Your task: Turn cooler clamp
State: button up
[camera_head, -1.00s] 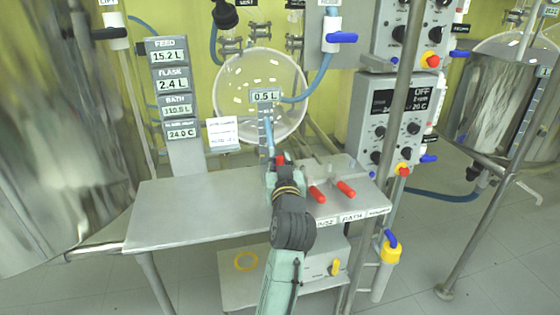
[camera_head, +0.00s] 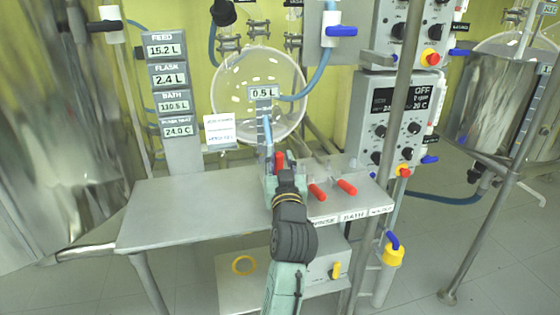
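My gripper (camera_head: 283,176) is over the back right part of the steel table, at the leftmost of three red-handled clamps. That clamp's red handle (camera_head: 280,162) points up and back between the pale green fingers; the rest of it is hidden by my gripper. I cannot tell whether the fingers touch it. Two more red clamp handles, one in the middle (camera_head: 317,191) and one at the right (camera_head: 347,187), lie pointing toward the front edge. The labels below them read roughly "RINSE" and "BATH"; my arm hides any label for the left clamp, so I cannot confirm it is the cooler clamp.
The steel table (camera_head: 190,212) is bare on its left. A round glass flask (camera_head: 228,85) and a 0.5 L display (camera_head: 263,93) stand behind. A metal pole (camera_head: 396,125) and control box (camera_head: 372,118) are at the right, a steel vessel (camera_head: 85,150) at the left.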

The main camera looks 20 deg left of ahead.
jog(key=shift+o, duration=1.1)
jog(key=v, duration=0.7)
jog(key=shift+s+d, duration=0.1)
jog(key=shift+s, duration=0.15)
